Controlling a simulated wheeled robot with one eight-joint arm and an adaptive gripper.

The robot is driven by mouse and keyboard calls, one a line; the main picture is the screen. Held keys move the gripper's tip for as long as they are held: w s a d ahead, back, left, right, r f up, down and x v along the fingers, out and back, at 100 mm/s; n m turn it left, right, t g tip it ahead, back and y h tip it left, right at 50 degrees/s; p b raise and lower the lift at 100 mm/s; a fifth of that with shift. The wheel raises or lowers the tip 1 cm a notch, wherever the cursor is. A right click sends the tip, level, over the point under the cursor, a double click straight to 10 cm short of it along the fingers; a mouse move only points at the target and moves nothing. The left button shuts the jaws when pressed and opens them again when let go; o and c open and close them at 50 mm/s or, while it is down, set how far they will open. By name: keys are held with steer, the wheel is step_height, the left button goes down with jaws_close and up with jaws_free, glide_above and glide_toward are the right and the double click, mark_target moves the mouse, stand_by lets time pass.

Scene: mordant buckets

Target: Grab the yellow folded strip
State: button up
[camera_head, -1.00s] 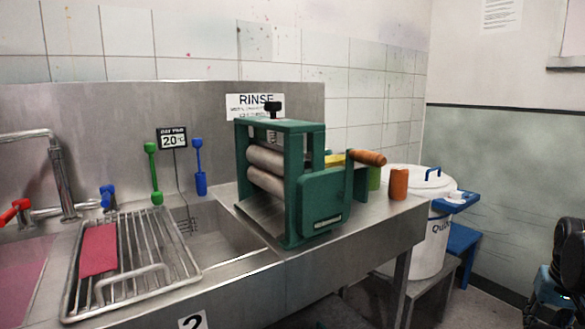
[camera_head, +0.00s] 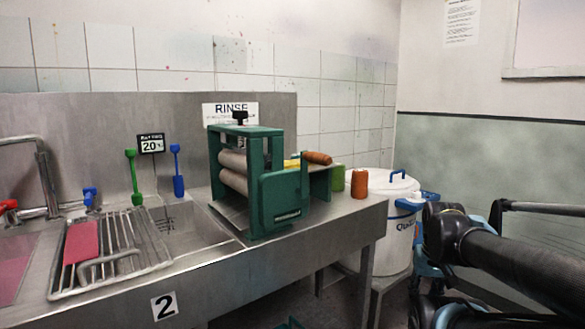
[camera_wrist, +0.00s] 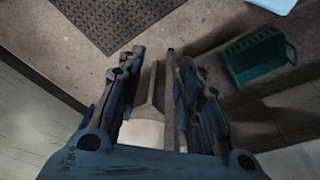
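A small piece of the yellow strip (camera_head: 291,163) shows in the head view, on the far side of the green roller press (camera_head: 262,178) on the steel counter. The press frame and its orange-brown handle hide most of it, so I cannot tell how it is folded. In the wrist view my gripper (camera_wrist: 158,52) points down toward the floor, its fingers apart with nothing held between them. The strip is not in the wrist view. My dark arm (camera_head: 500,255) is at the lower right of the head view, clear of the counter and away from the strip.
A white lidded bucket (camera_head: 391,245) stands past the counter's right end. A wire rack (camera_head: 112,252) with a red strip sits left. The wrist view shows a green crate (camera_wrist: 258,62) and floor mat (camera_wrist: 112,18).

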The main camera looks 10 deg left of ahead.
steer(key=o, duration=0.4)
steer(key=shift+s+r, duration=0.25)
steer(key=o, duration=0.6)
steer(key=r, duration=0.2)
steer(key=w+a+r, duration=0.1)
steer(key=shift+w+a+r, duration=0.1)
steer(key=shift+r, duration=0.2)
steer(key=shift+o, duration=0.2)
steer(key=w+a+r+m, duration=0.1)
steer(key=w+a+r, duration=0.1)
steer(key=w+r, duration=0.35)
steer(key=w+a+r+m, duration=0.1)
steer(key=w+a+r, duration=0.2)
steer(key=r, duration=0.5)
step_height(320, 180, up, 30)
steer(key=m+g, duration=0.3)
steer(key=m, duration=0.3)
glide_above(293, 162)
steer(key=w+d, duration=0.1)
steer(key=w, duration=0.1)
steer(key=shift+y, duration=0.4)
steer(key=f, duration=0.5)
steer(key=s+f, duration=0.1)
steer(key=f, duration=1)
steer(key=shift+s+a+f, duration=0.25)
steer(key=shift+a+f, duration=0.05)
steer(key=shift+a, duration=0.1)
